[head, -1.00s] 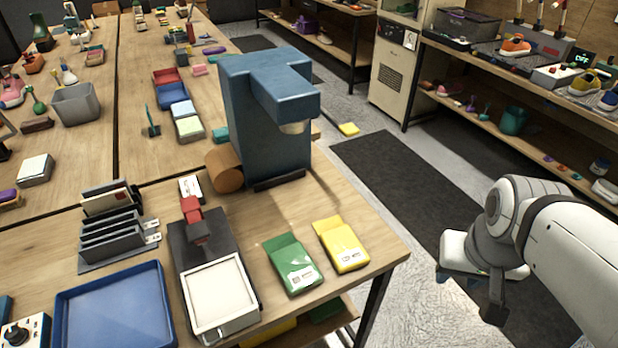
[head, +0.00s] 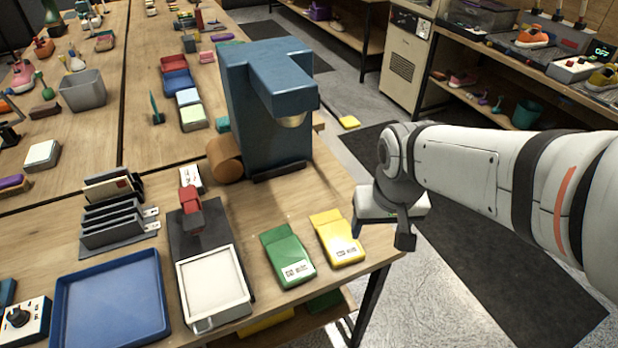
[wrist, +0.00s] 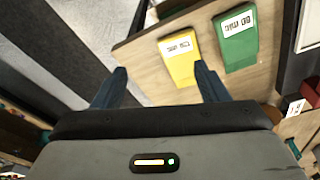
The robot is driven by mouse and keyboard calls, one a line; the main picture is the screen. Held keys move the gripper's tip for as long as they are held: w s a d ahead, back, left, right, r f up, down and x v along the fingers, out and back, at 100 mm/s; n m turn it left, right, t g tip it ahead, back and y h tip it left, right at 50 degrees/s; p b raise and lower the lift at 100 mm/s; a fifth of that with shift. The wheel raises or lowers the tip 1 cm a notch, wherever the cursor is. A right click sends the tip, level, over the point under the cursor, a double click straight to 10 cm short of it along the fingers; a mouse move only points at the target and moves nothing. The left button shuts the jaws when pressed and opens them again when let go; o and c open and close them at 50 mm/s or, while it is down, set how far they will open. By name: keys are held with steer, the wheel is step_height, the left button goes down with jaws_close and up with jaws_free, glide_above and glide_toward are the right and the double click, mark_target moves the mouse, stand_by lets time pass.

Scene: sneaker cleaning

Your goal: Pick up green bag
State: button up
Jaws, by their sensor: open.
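The green bag (head: 288,257) lies flat near the front right corner of the wooden table, with a white label at its near end. A yellow bag (head: 338,238) lies just to its right. In the wrist view the green bag (wrist: 237,38) is at upper right, beyond the right fingertip, and the yellow bag (wrist: 180,57) is between and beyond the fingers. My gripper (wrist: 158,88) is open and empty, with its fingers wide apart. In the head view my wrist is just off the table's right edge, beside the yellow bag; the fingers are mostly hidden there.
A blue machine (head: 268,105) stands behind the bags. A white-topped tray (head: 213,285) is left of the green bag, with a blue tray (head: 112,305) farther left. The table's edge (head: 365,274) is right of the yellow bag, with floor beyond.

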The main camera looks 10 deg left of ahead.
mark_target(289, 255)
steer(key=shift+o, duration=1.4)
steer(key=w+a+f+n+g, duration=0.1)
steer(key=w+a+f+n, duration=0.1)
steer(key=a, duration=0.5)
steer(key=shift+w+a+f+p, duration=0.3)
steer(key=shift+w+f+p, duration=0.1)
steer(key=shift+w+f, duration=0.15)
steer(key=o, duration=0.3)
steer(key=shift+n+g, duration=0.3)
steer(key=shift+n, duration=0.5)
steer(key=a+f, duration=0.1)
steer(key=a, duration=0.1)
steer(key=a+f, duration=0.1)
steer(key=a, duration=0.1)
steer(key=a+f, duration=0.1)
steer(key=a, duration=0.1)
steer(key=shift+w, duration=0.2)
steer(key=shift+o, duration=0.5)
steer(key=shift+n, duration=0.5)
steer(key=a+f, duration=0.1)
steer(key=a, duration=0.1)
steer(key=a+f, duration=0.1)
steer(key=shift+s+a+f+p, duration=0.15)
steer(key=shift+a+f+p, duration=0.2)
steer(key=shift+a+p, duration=0.05)
step_height(289, 255, down, 3)
steer(key=shift+r, duration=0.15)
steer(key=shift+a+f+p, duration=0.2)
steer(key=shift+f+p, duration=0.25)
steer(key=shift+f, duration=2)
